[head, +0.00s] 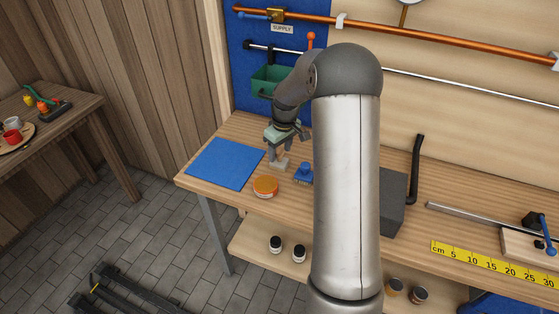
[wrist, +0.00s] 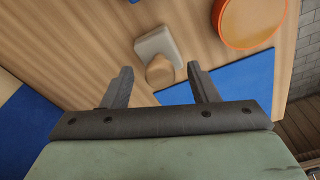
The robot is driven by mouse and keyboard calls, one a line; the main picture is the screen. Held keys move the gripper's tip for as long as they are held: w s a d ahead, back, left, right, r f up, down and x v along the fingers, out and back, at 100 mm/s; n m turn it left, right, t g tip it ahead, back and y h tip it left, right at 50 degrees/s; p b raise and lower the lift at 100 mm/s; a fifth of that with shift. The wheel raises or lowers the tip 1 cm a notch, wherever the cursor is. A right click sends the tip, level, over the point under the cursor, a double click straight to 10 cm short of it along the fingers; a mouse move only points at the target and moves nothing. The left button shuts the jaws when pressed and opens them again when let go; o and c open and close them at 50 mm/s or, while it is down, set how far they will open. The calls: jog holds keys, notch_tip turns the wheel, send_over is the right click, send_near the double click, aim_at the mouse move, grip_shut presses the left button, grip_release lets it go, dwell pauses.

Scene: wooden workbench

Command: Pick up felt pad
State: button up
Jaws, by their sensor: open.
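A small pale grey, rounded block with a tan knob-like part (wrist: 158,45) lies on the bench between and just beyond my fingertips in the wrist view. It looks like the felt pad, though I cannot be sure of its material. In the head view the pale block (head: 278,164) shows just below my gripper. My gripper (wrist: 160,72) is open and empty, its two dark fingers apart on either side of the tan part. In the head view my gripper (head: 279,148) is over the left part of the bench, partly hidden by its own hand.
A flat blue sheet (head: 224,163) lies to the left. A round orange-rimmed tin (head: 265,186) stands close in front, and a small blue object (head: 303,174) is to the right. A green bin (head: 268,80) hangs on the blue panel behind. A grey block (head: 393,205) stands farther right.

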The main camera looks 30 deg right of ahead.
jog(key=shift+w+f, duration=0.15)
jog(key=shift+f, duration=0.8)
jog(key=shift+c, duration=0.3)
jog(key=c, duration=1.1)
jog(key=shift+r, duration=0.1)
jog(key=shift+r, duration=0.6)
jog(key=r, duration=0.2)
jog(key=shift+s+a+r, duration=0.2)
jog(key=shift+a+r, duration=0.05)
jog(key=shift+r, duration=0.05)
jog(key=s+a+r+b, duration=0.2)
jog(key=s+a+r, duration=0.5)
jog(key=s+r, duration=0.2)
jog(key=shift+s+a+b, duration=0.35)
jog(key=shift+s+a, duration=0.05)
jog(key=shift+s, duration=0.6)
